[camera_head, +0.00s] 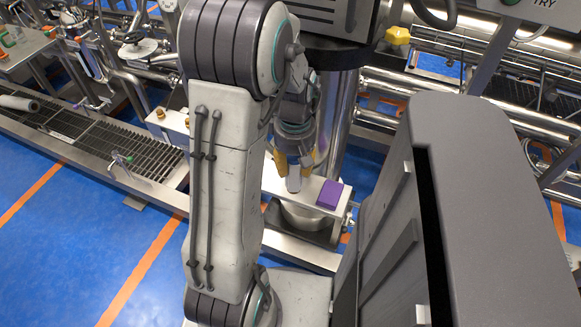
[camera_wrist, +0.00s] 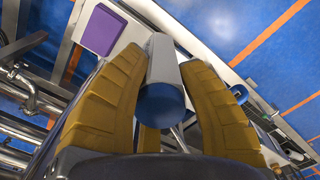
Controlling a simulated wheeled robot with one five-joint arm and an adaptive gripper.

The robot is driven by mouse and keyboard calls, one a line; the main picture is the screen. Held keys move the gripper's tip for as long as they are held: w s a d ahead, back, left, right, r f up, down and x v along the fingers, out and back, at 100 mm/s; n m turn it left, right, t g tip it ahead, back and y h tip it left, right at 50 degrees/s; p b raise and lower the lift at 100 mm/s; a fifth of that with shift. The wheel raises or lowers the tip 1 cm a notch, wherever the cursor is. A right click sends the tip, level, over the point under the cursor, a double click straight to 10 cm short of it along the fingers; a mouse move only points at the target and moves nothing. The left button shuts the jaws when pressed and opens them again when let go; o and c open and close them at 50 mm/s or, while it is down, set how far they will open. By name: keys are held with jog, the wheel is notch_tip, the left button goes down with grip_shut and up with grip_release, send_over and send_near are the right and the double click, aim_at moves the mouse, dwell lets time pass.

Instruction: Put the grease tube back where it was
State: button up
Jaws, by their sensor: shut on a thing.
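The grease tube, a grey tube with a blue round end, shows in the wrist view (camera_wrist: 163,67) between the two yellow fingers of my gripper (camera_wrist: 162,56). The blue end faces the wrist camera and the grey body points away toward a white surface. In the head view the grey tube (camera_head: 293,181) hangs below my gripper (camera_head: 294,168), over the narrow white shelf (camera_head: 272,181). My gripper is shut on the tube. I cannot tell whether the tube's far end touches the shelf. My arm hides part of the shelf.
A purple block (camera_head: 330,194) sits on the shelf to the right of the tube. A small blue item (camera_wrist: 239,94) shows beside the right finger in the wrist view. Steel pipes and a grated walkway (camera_head: 95,137) lie around. Blue floor (camera_head: 60,260) is open at the left.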

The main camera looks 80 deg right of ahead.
jog(key=d+f, duration=0.1)
jog(key=d, duration=0.1)
jog(key=w+d+f, duration=0.1)
jog(key=d, duration=0.1)
jog(key=w+d+f, duration=0.1)
jog(key=d+f, duration=0.1)
jog(key=shift+d, duration=0.25)
jog(key=shift+f, duration=2)
jog(key=shift+f, duration=0.1)
jog(key=o, duration=1.1)
jog(key=shift+c, duration=0.2)
notch_tip(320, 180, up, 12)
jog(key=p, duration=0.1)
jog(key=shift+w, duration=0.1)
